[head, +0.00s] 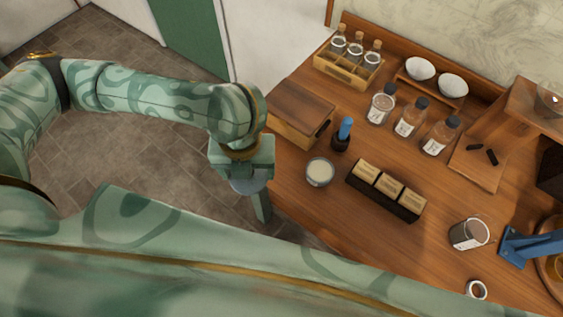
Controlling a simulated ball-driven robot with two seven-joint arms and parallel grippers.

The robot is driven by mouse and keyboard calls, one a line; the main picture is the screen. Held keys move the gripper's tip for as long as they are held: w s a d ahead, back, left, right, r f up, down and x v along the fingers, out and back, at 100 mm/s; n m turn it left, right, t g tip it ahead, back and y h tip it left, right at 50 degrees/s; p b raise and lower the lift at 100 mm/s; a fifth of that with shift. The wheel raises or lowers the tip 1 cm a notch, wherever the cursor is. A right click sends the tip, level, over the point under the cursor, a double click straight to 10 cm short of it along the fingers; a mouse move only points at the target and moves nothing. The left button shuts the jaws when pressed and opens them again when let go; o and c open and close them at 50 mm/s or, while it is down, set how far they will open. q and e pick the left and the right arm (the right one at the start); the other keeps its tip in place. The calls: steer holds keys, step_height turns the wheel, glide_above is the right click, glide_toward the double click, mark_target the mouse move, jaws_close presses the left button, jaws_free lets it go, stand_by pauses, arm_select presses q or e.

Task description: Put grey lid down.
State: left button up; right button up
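My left gripper (248,192) hangs at the left edge of the wooden bench, over the tiled floor, pointing down. A round grey lid (247,185) shows between its fingers, partly hidden by the gripper's body. The gripper appears shut on it. The lid is apart from the bench top. My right gripper is not in view.
Bare wood lies along the front left edge.

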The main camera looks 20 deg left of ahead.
arm_select(q)
steer(key=m, duration=0.2)
steer(key=s+d+m, duration=0.1)
steer(key=m, duration=0.1)
steer(key=s+f+m, duration=0.1)
steer(key=m, duration=0.1)
steer(key=shift+d, duration=0.15)
steer(key=shift+d+f+m, duration=0.1)
steer(key=shift+f+m, duration=0.15)
steer(key=shift+m, duration=0.35)
steer(key=w+d+f+b, duration=0.1)
steer(key=w+f+b, duration=0.25)
steer(key=w, duration=0.45)
steer(key=b, duration=0.2)
glide_above(282, 166)
steer(key=s, duration=0.2)
steer(key=f, duration=0.5)
steer(key=shift+w, duration=0.25)
steer(key=shift+w+f, duration=0.35)
steer(key=shift+w, duration=0.1)
steer(key=f, duration=0.1)
steer(key=f+b, duration=0.2)
steer(key=f, duration=0.1)
steer(key=shift+w, duration=0.35)
steer(key=shift+r, duration=0.15)
